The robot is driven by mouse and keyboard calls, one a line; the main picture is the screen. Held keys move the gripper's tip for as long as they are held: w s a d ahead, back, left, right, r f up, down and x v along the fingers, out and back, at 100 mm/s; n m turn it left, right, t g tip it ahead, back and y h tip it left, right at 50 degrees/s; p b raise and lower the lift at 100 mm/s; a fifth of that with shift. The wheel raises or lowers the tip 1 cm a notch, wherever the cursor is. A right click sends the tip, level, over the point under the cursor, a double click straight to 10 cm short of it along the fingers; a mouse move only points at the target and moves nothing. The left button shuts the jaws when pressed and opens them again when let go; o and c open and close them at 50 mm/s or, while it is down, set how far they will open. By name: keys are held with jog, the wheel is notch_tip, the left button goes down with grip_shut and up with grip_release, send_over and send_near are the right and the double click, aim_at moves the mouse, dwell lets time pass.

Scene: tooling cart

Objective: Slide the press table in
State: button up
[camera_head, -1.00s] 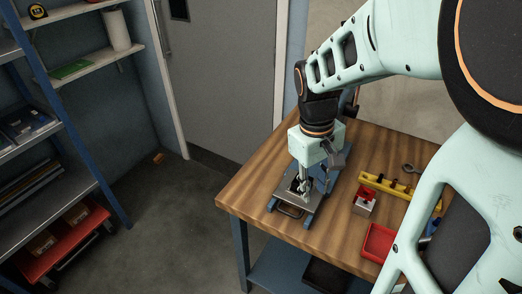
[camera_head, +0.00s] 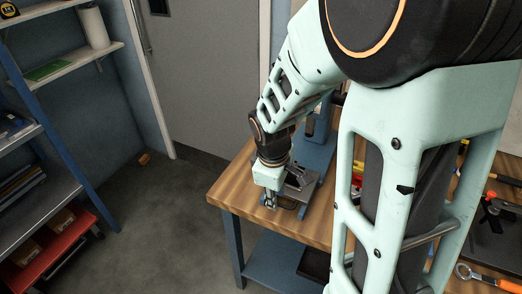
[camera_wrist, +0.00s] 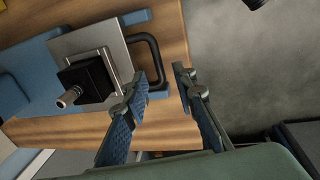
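The press table is a bare steel plate (camera_wrist: 63,43) with a black bent handle (camera_wrist: 155,50) on its edge, in the wrist view. In the head view the plate (camera_head: 299,191) lies at the foot of the blue press (camera_head: 318,152), partly behind my gripper (camera_head: 269,205). In the wrist view my gripper (camera_wrist: 161,78) is open, its two fingertips apart on either side of the handle's near end. I cannot tell whether they touch the handle.
The wooden bench top (camera_head: 237,190) ends just left of my gripper, with open floor (camera_head: 165,215) beyond. A blue shelf rack with a red bin (camera_head: 65,240) stands at the left. My arm hides much of the bench's right side.

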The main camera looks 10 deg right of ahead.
jog(key=shift+w+f, duration=0.15)
jog(key=shift+f, duration=0.65)
grip_shut()
grip_release()
jog(key=shift+r, duration=0.4)
notch_tip(320, 180, up, 6)
jog(key=s, duration=0.1)
jog(key=shift+a+r, duration=0.25)
jog(key=shift+a, duration=0.1)
